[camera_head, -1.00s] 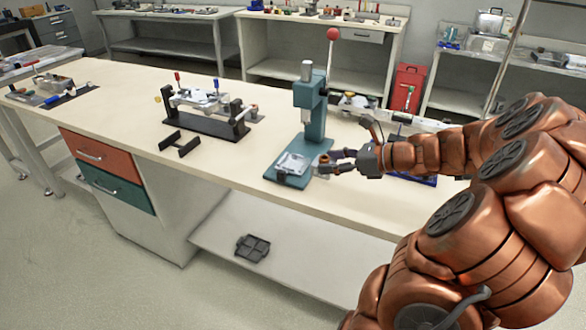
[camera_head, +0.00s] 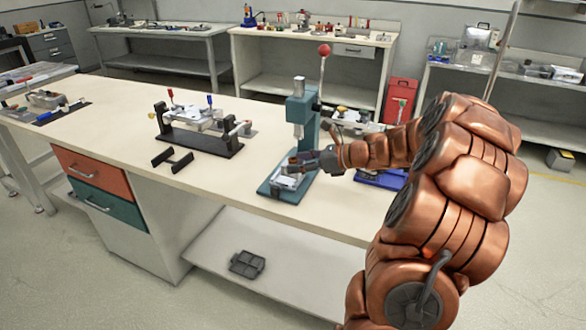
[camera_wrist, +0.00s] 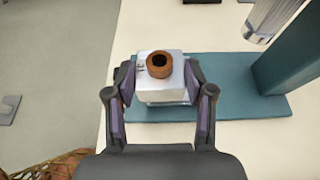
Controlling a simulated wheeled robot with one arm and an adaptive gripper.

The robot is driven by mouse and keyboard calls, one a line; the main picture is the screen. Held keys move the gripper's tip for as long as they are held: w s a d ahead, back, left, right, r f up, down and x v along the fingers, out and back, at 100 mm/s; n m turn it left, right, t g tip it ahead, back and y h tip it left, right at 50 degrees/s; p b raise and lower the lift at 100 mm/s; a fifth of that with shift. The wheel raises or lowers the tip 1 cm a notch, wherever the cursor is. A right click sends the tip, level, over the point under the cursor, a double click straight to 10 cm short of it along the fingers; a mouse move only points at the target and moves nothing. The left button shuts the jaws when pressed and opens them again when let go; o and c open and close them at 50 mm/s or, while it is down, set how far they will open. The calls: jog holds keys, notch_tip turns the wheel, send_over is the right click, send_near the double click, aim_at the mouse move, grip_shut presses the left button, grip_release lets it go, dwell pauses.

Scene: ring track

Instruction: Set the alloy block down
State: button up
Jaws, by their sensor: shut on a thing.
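My gripper (camera_wrist: 160,95) is shut on the alloy block (camera_wrist: 152,84), a pale silver block with a copper-brown ring (camera_wrist: 159,63) on its top. The fingers hold it from both sides. In the wrist view the block appears over the teal base (camera_wrist: 222,97) of the press; I cannot tell whether it touches what is beneath it. In the head view my gripper (camera_head: 297,166) is at the teal press (camera_head: 303,108), over its base. The block is mostly hidden there by the fingers.
The press has a red-knobbed lever (camera_head: 323,50) and a ram (camera_wrist: 272,18) beside the block. A black fixture (camera_head: 203,131) and a small black bracket (camera_head: 173,160) stand to the left on the workbench (camera_head: 120,116). A blue tray (camera_head: 385,180) lies to the right.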

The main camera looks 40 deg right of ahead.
jog(key=shift+w, duration=1.35)
jog(key=shift+w+f, duration=0.2)
jog(key=shift+f, duration=1.65)
jog(key=shift+f, duration=0.1)
jog(key=o, duration=1.4)
